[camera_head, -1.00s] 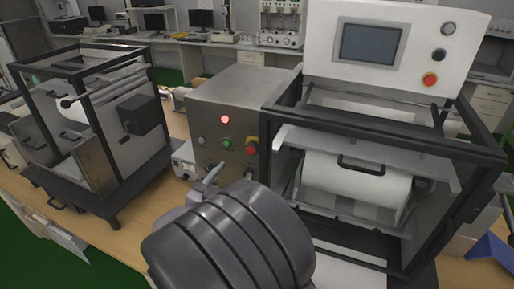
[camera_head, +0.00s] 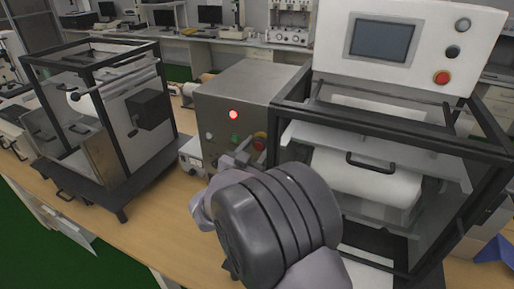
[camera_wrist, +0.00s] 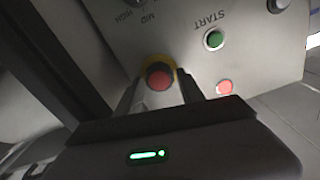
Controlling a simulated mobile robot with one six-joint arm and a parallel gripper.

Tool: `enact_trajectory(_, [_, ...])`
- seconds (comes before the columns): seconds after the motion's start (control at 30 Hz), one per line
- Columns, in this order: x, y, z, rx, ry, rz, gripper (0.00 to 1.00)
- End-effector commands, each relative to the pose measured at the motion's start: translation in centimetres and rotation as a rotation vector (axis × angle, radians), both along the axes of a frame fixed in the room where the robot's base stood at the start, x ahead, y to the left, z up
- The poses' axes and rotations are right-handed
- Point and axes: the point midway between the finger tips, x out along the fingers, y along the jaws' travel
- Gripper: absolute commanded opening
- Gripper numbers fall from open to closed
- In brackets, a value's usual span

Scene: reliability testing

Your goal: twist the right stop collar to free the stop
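The stop is a red button with a yellow collar (camera_head: 259,141) on the front of the metal control box (camera_head: 207,128), at its right side. In the wrist view the stop (camera_wrist: 159,76) is seen between the two dark fingers of my gripper (camera_wrist: 160,92). The fingers are spread apart, one on each side of it. I cannot tell whether they touch the collar. In the head view my gripper (camera_head: 243,155) is just in front of the box's lower right, and my wrist hides part of it.
A green START button (camera_wrist: 214,40), a lit red lamp (camera_wrist: 224,87) and a knob marked MID and HIGH sit near the stop. A black-framed machine (camera_head: 455,150) stands close on the right, with another red button (camera_head: 441,77) on its panel. Another framed machine (camera_head: 120,185) stands left.

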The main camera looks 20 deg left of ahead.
Motion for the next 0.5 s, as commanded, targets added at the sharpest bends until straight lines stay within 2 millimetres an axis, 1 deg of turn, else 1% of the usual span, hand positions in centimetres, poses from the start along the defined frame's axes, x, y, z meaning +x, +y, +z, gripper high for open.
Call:
enact_trajectory(0.03, [-0.01,0.0,0.0,0.0,0.0,0.0,0.34])
enact_trajectory(0.17, [-0.02,0.0,-0.01,0.0,0.0,0.0,0.08])
enact_trajectory(0.2, [-0.02,0.0,-0.01,0.0,0.0,0.0,0.0])
enact_trajectory(0.37, [-0.03,0.0,-0.1,0.007,-0.001,0.0,0.0])
enact_trajectory(0.5, [-0.03,-0.01,-0.37,0.045,-0.004,0.0,0.0])
